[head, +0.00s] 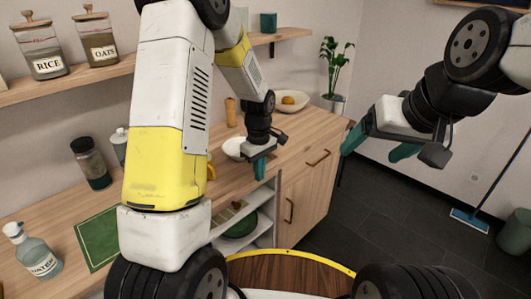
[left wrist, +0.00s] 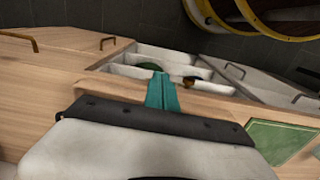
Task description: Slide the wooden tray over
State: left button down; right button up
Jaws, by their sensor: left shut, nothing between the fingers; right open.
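I cannot make out a wooden tray for certain in either view. My left gripper (head: 260,168) is shut and empty, its teal fingers pointing down near the counter's front edge, beside a small white bowl (head: 235,148). In the left wrist view, its shut fingers (left wrist: 162,92) show against the counter edge and the open shelves. My right gripper (head: 376,146) is open and empty, in the air to the right of the counter, over the dark floor.
The wooden counter (head: 311,126) carries a wide bowl (head: 291,101) with an orange fruit, a dark jar (head: 91,163), a water bottle (head: 37,256) and a green mat (head: 97,238). Open shelves (head: 262,206) hold a green dish (head: 240,228). A plant (head: 334,70) stands behind.

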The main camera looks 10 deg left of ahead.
aim_at(234, 169)
pick_arm(q)
jog(key=shift+w+a+f, duration=0.4)
jog(key=shift+a+f, duration=0.15)
jog(key=shift+f, duration=0.1)
jog(key=shift+w+a+f, duration=0.45)
jog(key=shift+a+f, duration=0.05)
jog(key=shift+f, duration=0.2)
jog(key=shift+w+a+f, duration=0.4)
jog(key=shift+a+f, duration=0.15)
jog(key=shift+f, duration=0.1)
jog(key=w+a, duration=0.4)
jog(key=a, duration=0.1)
jog(key=w+a, duration=0.2)
jog(key=a, duration=0.1)
jog(key=shift+w, duration=0.2)
jog(key=shift+d, duration=0.1)
